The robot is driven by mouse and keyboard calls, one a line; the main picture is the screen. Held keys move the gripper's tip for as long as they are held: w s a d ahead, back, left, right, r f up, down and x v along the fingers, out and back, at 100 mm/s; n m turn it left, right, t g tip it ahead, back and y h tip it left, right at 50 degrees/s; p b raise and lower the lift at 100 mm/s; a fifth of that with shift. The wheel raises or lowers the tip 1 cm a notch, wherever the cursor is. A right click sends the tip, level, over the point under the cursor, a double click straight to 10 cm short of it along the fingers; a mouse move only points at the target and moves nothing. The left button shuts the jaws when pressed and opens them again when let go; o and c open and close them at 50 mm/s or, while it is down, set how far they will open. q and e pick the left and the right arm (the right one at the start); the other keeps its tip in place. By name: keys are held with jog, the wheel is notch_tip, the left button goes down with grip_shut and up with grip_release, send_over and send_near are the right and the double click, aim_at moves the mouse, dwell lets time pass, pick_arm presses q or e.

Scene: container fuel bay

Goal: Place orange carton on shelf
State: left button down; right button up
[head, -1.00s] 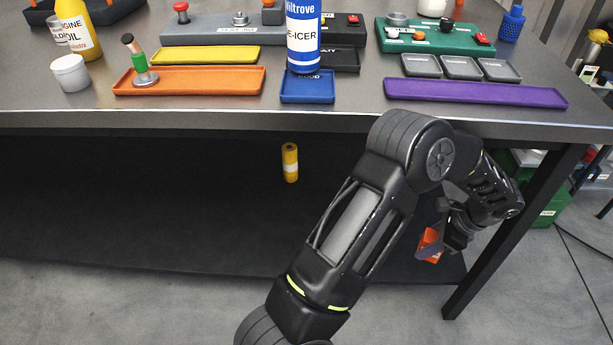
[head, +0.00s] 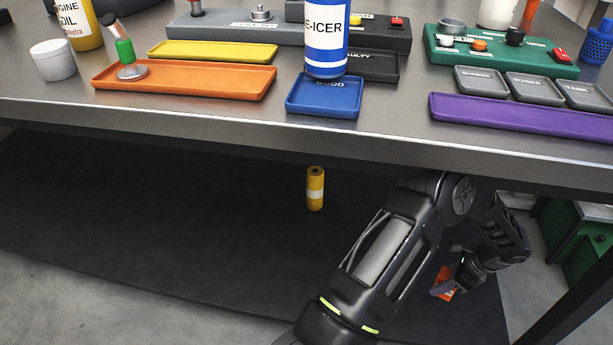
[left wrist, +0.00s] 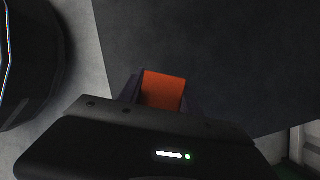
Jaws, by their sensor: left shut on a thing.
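The orange carton (head: 448,293) is in the jaws of my left gripper (head: 443,283), below the benchtop's front edge at the lower right. The left wrist view shows the carton's orange face (left wrist: 163,91) between the two dark fingers (left wrist: 162,100), which are shut on it. The dark lower shelf (head: 200,220) spreads under the bench. In the head view the carton appears in front of the shelf's right part; I cannot tell its height above it. My right gripper is not in view.
A yellow cylinder (head: 315,188) with a pale band stands on the shelf near the middle. The benchtop (head: 230,125) overhangs the shelf and carries trays and a blue-and-white can (head: 327,40). A bench leg (head: 570,300) stands at right. The shelf's left part is clear.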

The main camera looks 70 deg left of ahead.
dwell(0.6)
pick_arm(q)
notch_tip(320, 180, down, 6)
jog(key=b, duration=0.2)
jog(key=shift+r+b, duration=0.2)
jog(key=shift+b, duration=0.1)
jog(key=shift+f, duration=0.3)
jog(key=shift+f, duration=0.1)
jog(key=shift+f+b, duration=0.85)
jog(key=shift+f, duration=0.9)
jog(key=shift+f, duration=0.2)
jog(key=c, duration=0.8)
grip_release()
